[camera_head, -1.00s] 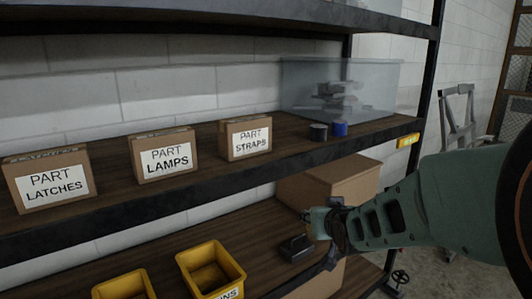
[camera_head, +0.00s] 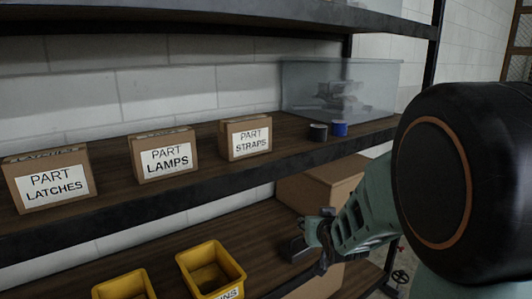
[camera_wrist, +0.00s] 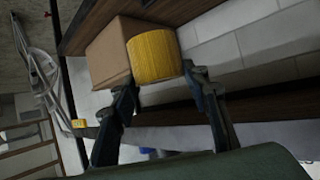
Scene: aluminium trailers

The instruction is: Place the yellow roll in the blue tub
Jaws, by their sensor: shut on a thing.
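The yellow roll (camera_wrist: 154,56) is between the two fingertips of my gripper (camera_wrist: 162,80) in the wrist view, with its ribbed yellow side toward the camera. My gripper is shut on it. In the head view my gripper (camera_head: 322,242) is at the right end of the lower shelf, in front of a cardboard box (camera_head: 322,187); I cannot make out the roll there. I see no blue tub in either view.
Yellow bins (camera_head: 211,268) stand on the lower shelf (camera_head: 262,229), left of a dark object (camera_head: 294,250) close to my gripper. Labelled boxes (camera_head: 163,156), a black roll (camera_head: 318,132), a blue roll (camera_head: 339,128) and a clear bin (camera_head: 300,88) are on the shelf above.

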